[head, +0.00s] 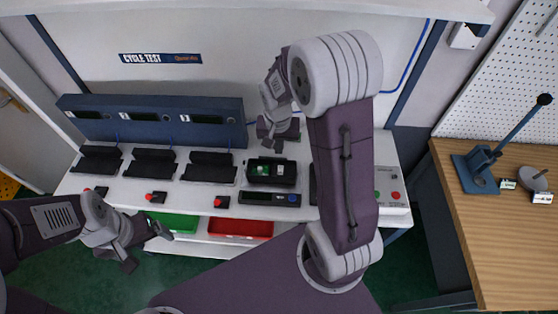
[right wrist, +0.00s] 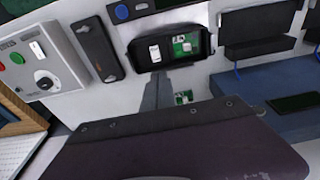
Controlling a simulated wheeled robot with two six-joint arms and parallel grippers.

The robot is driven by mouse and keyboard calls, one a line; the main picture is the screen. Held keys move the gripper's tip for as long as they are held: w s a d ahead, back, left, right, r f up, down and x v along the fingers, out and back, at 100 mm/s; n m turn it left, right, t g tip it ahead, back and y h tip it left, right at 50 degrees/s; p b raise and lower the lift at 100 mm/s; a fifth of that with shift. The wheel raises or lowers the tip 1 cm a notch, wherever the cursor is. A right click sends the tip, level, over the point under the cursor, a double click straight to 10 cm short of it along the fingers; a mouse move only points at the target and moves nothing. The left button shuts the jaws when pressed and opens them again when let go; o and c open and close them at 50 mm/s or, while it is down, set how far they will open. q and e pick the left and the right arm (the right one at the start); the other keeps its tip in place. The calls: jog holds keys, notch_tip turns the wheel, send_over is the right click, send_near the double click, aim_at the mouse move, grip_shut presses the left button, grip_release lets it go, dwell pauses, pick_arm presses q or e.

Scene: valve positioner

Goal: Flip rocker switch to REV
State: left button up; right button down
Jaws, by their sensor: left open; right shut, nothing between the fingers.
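An open black housing (head: 271,172) with a green circuit board and a pale part inside stands on the white bench. It also shows in the right wrist view (right wrist: 170,62), upside down. I cannot make out a rocker switch or a REV marking in either view. My right gripper (head: 277,142) is shut and empty, just behind the housing in the head view. In the right wrist view its grey finger (right wrist: 152,92) points toward the housing; whether it touches cannot be told. My left gripper (head: 145,247) is open and empty at the bench's front left edge.
A control box (right wrist: 38,65) with green and red buttons and a knob stands beside the housing. A dark display unit (head: 269,198) lies in front of it. Several black stands and a blue cycle test console (head: 155,117) fill the left. Green (head: 175,224) and red (head: 240,228) bins sit below.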

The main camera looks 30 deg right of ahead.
aim_at(279, 165)
jog(key=f, duration=0.6)
jog(key=w+f, duration=0.1)
jog(key=f, duration=0.2)
jog(key=shift+d+f, duration=0.3)
jog(key=shift+d, duration=0.1)
